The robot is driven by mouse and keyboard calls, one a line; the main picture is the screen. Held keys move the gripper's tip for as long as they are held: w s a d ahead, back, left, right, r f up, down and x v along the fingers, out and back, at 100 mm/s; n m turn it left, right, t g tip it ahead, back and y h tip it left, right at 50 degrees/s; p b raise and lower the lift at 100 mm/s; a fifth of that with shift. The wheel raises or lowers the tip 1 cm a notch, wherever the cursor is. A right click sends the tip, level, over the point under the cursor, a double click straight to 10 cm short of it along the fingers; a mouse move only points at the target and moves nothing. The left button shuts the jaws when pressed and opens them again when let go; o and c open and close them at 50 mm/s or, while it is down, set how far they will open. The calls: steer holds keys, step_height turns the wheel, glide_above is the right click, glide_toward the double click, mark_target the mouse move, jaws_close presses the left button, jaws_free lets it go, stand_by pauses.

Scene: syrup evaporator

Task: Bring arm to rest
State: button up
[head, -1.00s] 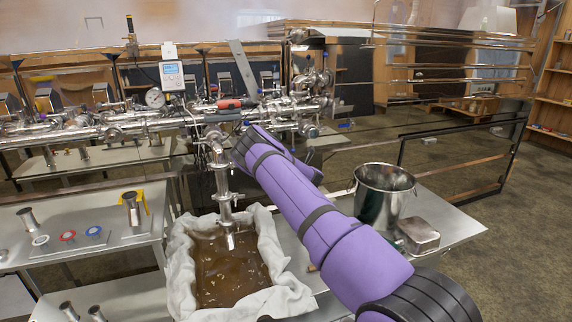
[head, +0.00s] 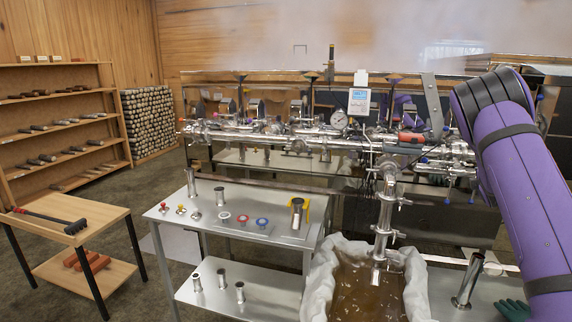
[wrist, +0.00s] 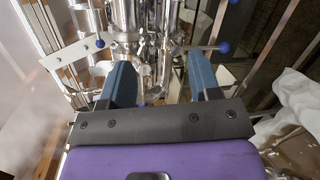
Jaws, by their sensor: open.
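My purple arm crosses the right side of the head view; its far end is out of that picture or hidden. In the wrist view my gripper (wrist: 162,85) shows two blue-grey fingers spread apart with nothing held between them. Steel pipes and fittings (wrist: 150,30) lie beyond the fingers, with blue knobs beside them. Whether the fingers touch any pipe cannot be told.
A steel pipe manifold (head: 290,135) runs across the middle, with a gauge and a display (head: 359,101). A cloth-lined tub (head: 318,285) of brown liquid sits below the spout. A steel table (head: 270,235) stands left of it, and a wooden table (head: 105,217) further left. Floor shows between the tables.

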steer(key=s+a+r+m+g+y, duration=0.25)
steer(key=s+a+r+m, duration=0.35)
steer(key=s+a+r, duration=0.4)
steer(key=s+a+r+m+g+y, duration=0.25)
steer(key=s+a+r+m, duration=0.4)
steer(key=s+a, duration=0.55)
steer(key=s+a+m+g, duration=0.1)
steer(key=s+a, duration=0.4)
steer(key=s, duration=0.5)
steer(key=s+a+m+g+y, duration=0.1)
steer(key=s+a, duration=0.3)
steer(key=s, duration=0.6)
steer(key=s+a+m+g+y, duration=0.1)
steer(key=s+a, duration=0.4)
steer(key=s, duration=0.6)
steer(key=shift+a+g, duration=0.3)
steer(key=shift+g, duration=0.3)
steer(key=shift+w+r, duration=0.1)
